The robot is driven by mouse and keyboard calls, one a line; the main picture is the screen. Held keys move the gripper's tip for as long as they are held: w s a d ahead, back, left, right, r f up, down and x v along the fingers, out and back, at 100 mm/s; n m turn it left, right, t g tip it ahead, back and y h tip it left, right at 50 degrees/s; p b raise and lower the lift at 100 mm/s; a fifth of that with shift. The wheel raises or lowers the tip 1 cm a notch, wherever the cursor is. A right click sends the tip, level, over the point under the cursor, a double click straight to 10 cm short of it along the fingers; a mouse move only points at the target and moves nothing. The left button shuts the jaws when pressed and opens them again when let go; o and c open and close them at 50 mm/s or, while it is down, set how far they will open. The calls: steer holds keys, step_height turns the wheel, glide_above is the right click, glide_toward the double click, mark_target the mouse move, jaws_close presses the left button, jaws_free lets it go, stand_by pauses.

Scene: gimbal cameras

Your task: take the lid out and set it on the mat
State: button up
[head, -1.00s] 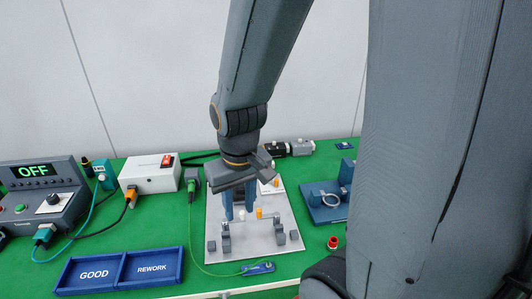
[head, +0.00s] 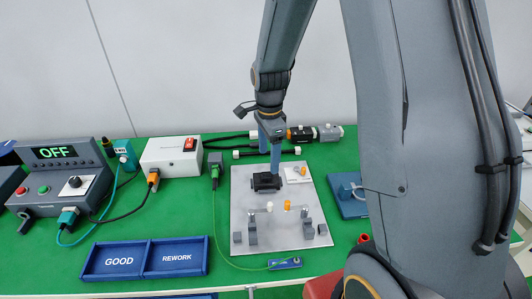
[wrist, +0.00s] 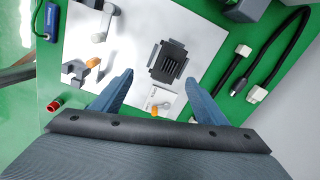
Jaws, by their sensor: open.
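A black finned part (head: 266,182) sits on the pale plate (head: 243,212); it is probably the lid in its holder, but I cannot tell lid from holder. In the wrist view the black part (wrist: 168,62) shows dark parallel ribs and small side tabs. My gripper (head: 270,147) is open and empty, with its blue fingers above and behind the black part in the head view. In the wrist view the gripper's fingertips (wrist: 159,77) lie apart on either side of the black part's near end. The green surface (head: 190,225) covers the bench; no separate mat is distinguishable.
Clamps with a white tip (head: 270,207) and an orange tip (head: 287,205) stand on the plate's front half. Blue GOOD and REWORK trays (head: 146,241) lie front left. Cables (head: 232,153) lie behind.

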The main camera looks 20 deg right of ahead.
mark_target(266, 175)
steer(key=w+f+m, duration=0.1)
steer(key=w+m, duration=0.1)
steer(key=shift+w+f+m, duration=0.1)
steer(key=shift+f+m, duration=0.25)
steer(key=shift+m, duration=0.05)
steer(key=shift+f+p, duration=1.2)
steer(key=shift+f, duration=2.7)
steer(key=shift+c, duration=0.2)
steer(key=c, duration=1.1)
steer(key=shift+r, duration=0.25)
steer(key=shift+r+p, duration=0.8)
steer(key=shift+r, duration=0.2)
